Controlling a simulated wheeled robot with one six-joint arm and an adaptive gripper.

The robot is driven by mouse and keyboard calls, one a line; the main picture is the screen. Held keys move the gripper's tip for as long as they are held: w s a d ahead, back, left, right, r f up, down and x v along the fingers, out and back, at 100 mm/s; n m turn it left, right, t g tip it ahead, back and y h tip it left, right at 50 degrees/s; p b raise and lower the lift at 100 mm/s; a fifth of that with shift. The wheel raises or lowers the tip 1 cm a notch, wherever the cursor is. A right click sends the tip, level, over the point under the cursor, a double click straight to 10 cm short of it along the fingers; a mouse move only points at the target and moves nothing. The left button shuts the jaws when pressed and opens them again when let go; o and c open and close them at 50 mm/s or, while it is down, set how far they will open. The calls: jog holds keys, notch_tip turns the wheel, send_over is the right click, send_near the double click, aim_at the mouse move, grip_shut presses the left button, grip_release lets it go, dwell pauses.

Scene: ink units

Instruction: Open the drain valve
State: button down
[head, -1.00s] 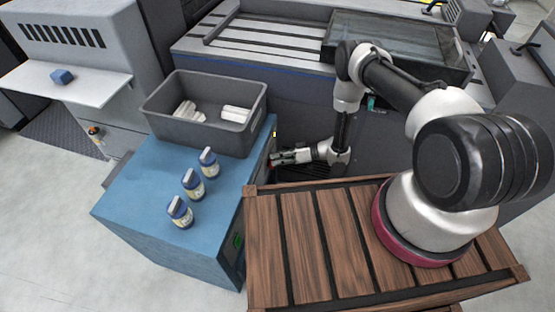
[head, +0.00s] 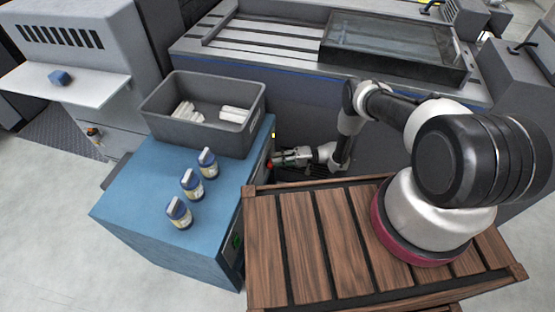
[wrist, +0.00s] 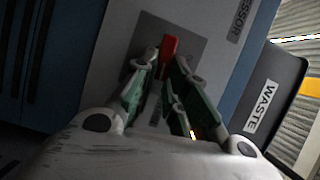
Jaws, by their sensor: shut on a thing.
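The red valve handle (wrist: 168,48) stands out from a grey plate on a pale panel in the wrist view. It lies between the tips of my gripper (wrist: 162,68), whose green-sided fingers are shut on it. In the head view, a small red bit of the handle (head: 269,164) shows at the tip of my gripper (head: 274,160), by the right side of the blue cabinet (head: 125,205). The valve body behind the handle is hidden by the fingers.
A dark container labelled WASTE (wrist: 264,107) stands right of the gripper in the wrist view. On the blue cabinet are several capped bottles (head: 192,184) and a grey bin (head: 180,133) with white items.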

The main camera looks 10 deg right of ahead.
jog(key=shift+w+f+m, duration=0.1)
jog(key=shift+m, duration=0.5)
jog(key=c, duration=1.4)
grip_release()
jog(key=shift+c, duration=0.2)
jog(key=d, duration=0.7)
jog(key=shift+d, duration=0.3)
